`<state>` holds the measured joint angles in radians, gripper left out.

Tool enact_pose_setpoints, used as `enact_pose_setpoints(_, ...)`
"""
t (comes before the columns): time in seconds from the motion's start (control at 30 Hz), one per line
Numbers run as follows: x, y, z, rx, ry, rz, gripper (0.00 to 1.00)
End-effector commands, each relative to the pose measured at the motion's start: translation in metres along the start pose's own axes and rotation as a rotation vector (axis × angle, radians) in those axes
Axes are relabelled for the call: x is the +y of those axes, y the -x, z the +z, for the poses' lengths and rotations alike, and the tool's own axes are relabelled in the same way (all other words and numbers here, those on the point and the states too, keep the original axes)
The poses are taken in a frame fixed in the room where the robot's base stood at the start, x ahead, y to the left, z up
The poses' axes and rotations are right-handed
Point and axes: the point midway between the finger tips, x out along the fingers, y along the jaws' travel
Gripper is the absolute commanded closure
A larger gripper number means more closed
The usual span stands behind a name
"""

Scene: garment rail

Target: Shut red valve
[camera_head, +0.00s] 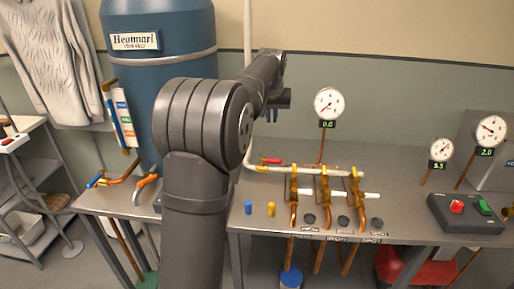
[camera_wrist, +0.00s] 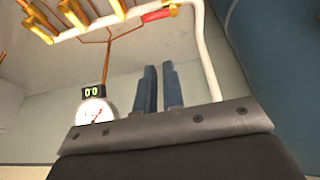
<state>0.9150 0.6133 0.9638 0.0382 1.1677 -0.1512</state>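The red valve handle (camera_head: 270,161) is on the white pipe at the left end of the pipework, above the bench. It points roughly along the pipe. It also shows in the wrist view, at the top edge (camera_wrist: 158,14). My gripper (camera_head: 272,119) is in the air above and behind the red handle, clear of it. In the wrist view its two dark fingers (camera_wrist: 160,66) are parallel with a narrow gap and nothing between them. The red handle lies beyond the fingertips.
White pipe (camera_wrist: 208,62) runs beside the fingers. Copper pipes with yellow valve bodies (camera_head: 325,185) stand to the right. A gauge reading 0.0 (camera_head: 329,103) stands behind. A blue tank (camera_head: 140,75) is left of my arm. Blue (camera_head: 248,207) and yellow (camera_head: 270,209) pieces stand on the bench front.

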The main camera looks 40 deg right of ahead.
Motion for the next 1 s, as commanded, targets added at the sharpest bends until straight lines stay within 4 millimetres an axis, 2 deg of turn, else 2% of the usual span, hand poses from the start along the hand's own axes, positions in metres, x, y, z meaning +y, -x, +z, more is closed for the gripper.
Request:
enact_pose_setpoints(0.3,0.003,-0.091,-0.007,0.186,0.007,-0.039,1.00)
enact_pose_setpoints(0.5,0.011,-0.132,-0.006,0.293,-0.008,-0.028,1.00)
enact_pose_setpoints(0.7,0.017,-0.149,-0.004,0.344,-0.018,-0.014,1.00)
enact_pose_setpoints(1.0,0.017,-0.151,-0.004,0.352,-0.019,-0.012,1.00)
